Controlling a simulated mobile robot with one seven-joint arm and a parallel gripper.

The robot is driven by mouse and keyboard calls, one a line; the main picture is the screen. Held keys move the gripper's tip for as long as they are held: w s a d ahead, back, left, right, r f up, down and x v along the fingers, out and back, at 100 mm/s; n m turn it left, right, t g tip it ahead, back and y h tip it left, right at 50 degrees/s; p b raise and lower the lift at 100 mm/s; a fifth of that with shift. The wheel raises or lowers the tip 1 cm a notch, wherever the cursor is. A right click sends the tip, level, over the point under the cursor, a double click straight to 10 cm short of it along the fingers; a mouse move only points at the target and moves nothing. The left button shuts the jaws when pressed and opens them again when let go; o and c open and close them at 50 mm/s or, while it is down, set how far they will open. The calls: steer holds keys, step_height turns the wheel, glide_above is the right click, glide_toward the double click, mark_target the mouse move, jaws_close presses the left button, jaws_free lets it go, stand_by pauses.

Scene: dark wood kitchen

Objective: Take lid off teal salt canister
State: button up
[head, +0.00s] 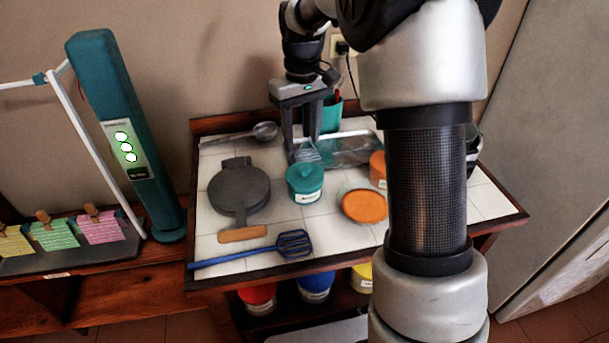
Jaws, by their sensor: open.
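The teal salt canister (304,190) stands upright on the white tiled table top, with its round teal lid (306,171) on it. A small knob shows on the lid's top, and a label is on the canister's front. My gripper (304,158) points down just behind the canister, its fingers apart and empty. The fingertips overlap the canister's back edge in the picture, and I cannot tell if they touch the lid.
An orange canister (377,168), partly behind my arm, and an orange lid (364,206) are to the right. A dark round press (238,192) is left, a blue slotted turner (270,250) in front. A metal ladle (255,133) and a teal utensil cup (331,116) are behind.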

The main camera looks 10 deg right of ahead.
mark_target(304, 166)
step_height(304, 166, down, 2)
steer(key=shift+s+d+f+b, duration=0.1)
steer(key=shift+s+f+b, duration=0.05)
steer(key=shift+f, duration=1.2)
steer(key=shift+s+d+f+b, duration=0.1)
steer(key=shift+s+f+b, duration=0.05)
steer(key=shift+f, duration=1.2)
steer(key=shift+c, duration=0.3)
steer(key=c, duration=1.1)
